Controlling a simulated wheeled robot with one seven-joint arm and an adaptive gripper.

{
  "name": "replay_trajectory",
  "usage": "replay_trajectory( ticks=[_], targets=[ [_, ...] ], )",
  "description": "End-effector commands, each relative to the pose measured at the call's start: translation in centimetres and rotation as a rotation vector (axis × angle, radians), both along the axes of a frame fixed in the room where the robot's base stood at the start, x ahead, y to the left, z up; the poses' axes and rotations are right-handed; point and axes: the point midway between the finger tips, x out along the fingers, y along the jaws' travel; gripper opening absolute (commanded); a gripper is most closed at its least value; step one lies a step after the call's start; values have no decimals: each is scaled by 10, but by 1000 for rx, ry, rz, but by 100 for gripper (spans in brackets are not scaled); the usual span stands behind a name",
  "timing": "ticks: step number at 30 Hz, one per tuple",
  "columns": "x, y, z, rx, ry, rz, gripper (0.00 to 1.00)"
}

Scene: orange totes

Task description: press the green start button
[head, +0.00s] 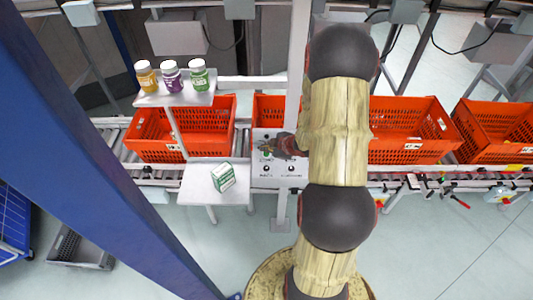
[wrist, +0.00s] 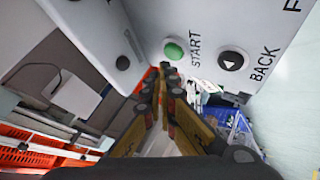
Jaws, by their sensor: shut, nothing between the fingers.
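The green start button (wrist: 173,50) sits on a light grey control panel (wrist: 212,20), beside the word START. In the head view the panel (head: 262,181) stands in front of the conveyor, and the green button (head: 264,153) shows just left of my gripper (head: 283,147). In the wrist view my gripper (wrist: 170,76) is shut and empty. Its fingertips lie just below the button in the picture, very close to it; I cannot tell whether they touch it.
A black BACK button (wrist: 232,61) is right of the green one. Orange totes (head: 412,153) line the conveyor behind. Three bottles (head: 172,80) stand on a shelf at left. A white-and-green box (head: 222,177) rests on a small table (head: 194,187) left of the panel.

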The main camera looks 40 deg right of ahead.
Motion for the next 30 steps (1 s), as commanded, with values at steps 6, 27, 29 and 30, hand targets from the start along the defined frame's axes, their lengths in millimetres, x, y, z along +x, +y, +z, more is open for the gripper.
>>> replay_trajectory(
  ticks=[6, 27, 29, 30],
  targets=[
    [0, 0, -4, 0, 0, 0, 0],
    [0, 0, -10, 0, 0, 0, 0],
    [0, 0, -10, 0, 0, 0, 0],
    [0, 0, -11, 0, 0, 0, 0]
  ],
)
